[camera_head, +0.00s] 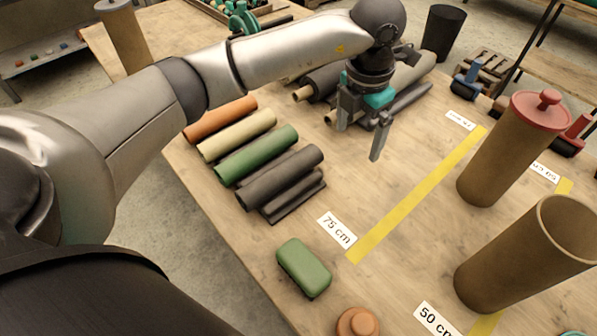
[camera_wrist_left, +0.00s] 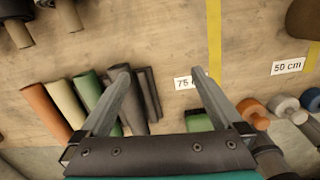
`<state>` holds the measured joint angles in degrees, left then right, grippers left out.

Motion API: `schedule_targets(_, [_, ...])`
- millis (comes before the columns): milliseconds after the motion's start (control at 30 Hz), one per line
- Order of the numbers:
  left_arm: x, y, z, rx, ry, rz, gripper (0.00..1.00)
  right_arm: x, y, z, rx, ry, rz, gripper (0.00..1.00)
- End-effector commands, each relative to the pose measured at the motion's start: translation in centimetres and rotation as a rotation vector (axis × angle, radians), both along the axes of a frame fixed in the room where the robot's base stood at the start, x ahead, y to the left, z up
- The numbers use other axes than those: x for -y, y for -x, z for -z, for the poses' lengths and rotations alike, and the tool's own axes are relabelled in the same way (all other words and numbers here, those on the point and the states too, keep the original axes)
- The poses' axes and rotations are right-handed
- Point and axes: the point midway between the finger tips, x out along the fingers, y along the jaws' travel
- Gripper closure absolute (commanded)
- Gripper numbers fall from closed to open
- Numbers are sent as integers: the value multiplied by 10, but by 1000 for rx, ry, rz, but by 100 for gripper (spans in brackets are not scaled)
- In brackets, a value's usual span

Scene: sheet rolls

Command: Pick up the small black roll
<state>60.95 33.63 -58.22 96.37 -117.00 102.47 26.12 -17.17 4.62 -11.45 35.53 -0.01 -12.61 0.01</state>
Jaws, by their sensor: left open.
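A short black roll (camera_head: 280,178) lies on the wooden table at the near end of a row, beside the green roll (camera_head: 256,153). A thinner dark piece (camera_head: 296,200) lies along its near side. My left gripper (camera_head: 360,143) is open and empty above the table, to the right of and farther back than the black roll. In the left wrist view, the black roll (camera_wrist_left: 143,97) shows between the open fingers of my left gripper (camera_wrist_left: 160,72), closer to the left finger. That finger partly covers the row. My right gripper is not in view.
A tan roll (camera_head: 237,134) and an orange roll (camera_head: 220,119) continue the row. Larger dark rolls (camera_head: 320,82) lie behind my gripper. A green block (camera_head: 303,268) sits near the front edge. Upright brown tubes (camera_head: 510,150) stand at right.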

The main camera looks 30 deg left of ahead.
Motion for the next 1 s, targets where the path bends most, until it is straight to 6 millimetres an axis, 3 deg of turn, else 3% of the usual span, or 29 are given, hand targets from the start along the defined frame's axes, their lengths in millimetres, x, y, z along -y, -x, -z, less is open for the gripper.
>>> schedule_targets(33, [-20, -5, -7, 8, -77, -34, 0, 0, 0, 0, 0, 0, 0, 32])
schedule_targets(100, [-40, -8, -15, 11, -155, -71, 0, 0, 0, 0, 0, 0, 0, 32])
schedule_targets(300, [-65, -10, -19, 9, -247, -120, 0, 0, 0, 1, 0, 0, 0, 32])
schedule_targets(700, [-83, -15, 57, 7, -246, -119, 0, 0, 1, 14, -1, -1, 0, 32])
schedule_targets(1000, [-88, -17, 77, 9, -245, -117, 0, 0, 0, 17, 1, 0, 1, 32])
